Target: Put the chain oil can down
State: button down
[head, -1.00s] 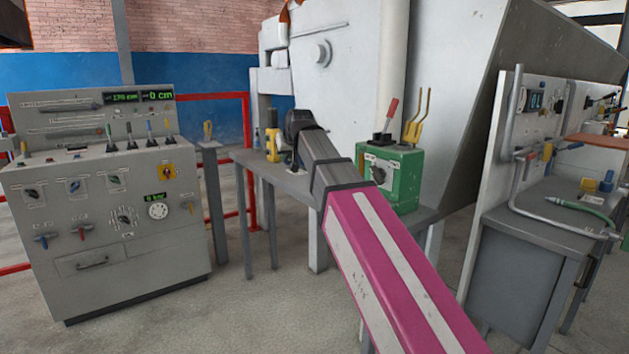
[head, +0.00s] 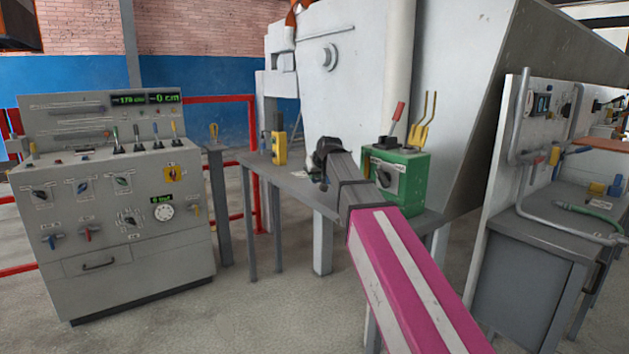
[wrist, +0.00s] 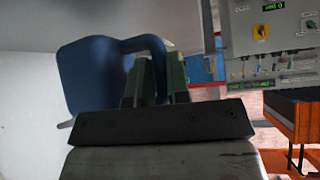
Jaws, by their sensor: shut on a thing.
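The chain oil can (wrist: 90,75) is a blue can with a looped handle, seen close up in the wrist view. My gripper (wrist: 155,76) is shut on it at the handle, with one green finger on each side of the handle's bar. In the head view my gripper is at the end of the pink and grey arm, over the grey bench (head: 290,184). My arm hides most of the can there. I cannot tell whether the can touches the bench top.
A green box (head: 402,180) with a red lever stands on the bench right of my arm. A yellow device (head: 279,148) and a small blue bottle stand at the bench's far left. A grey control console (head: 130,215) is at left. The bench's left front is clear.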

jog(key=shift+f, duration=1.1)
jog(key=c, duration=1.1)
grip_release()
jog(key=shift+f, duration=0.1)
jog(key=v, duration=1.2)
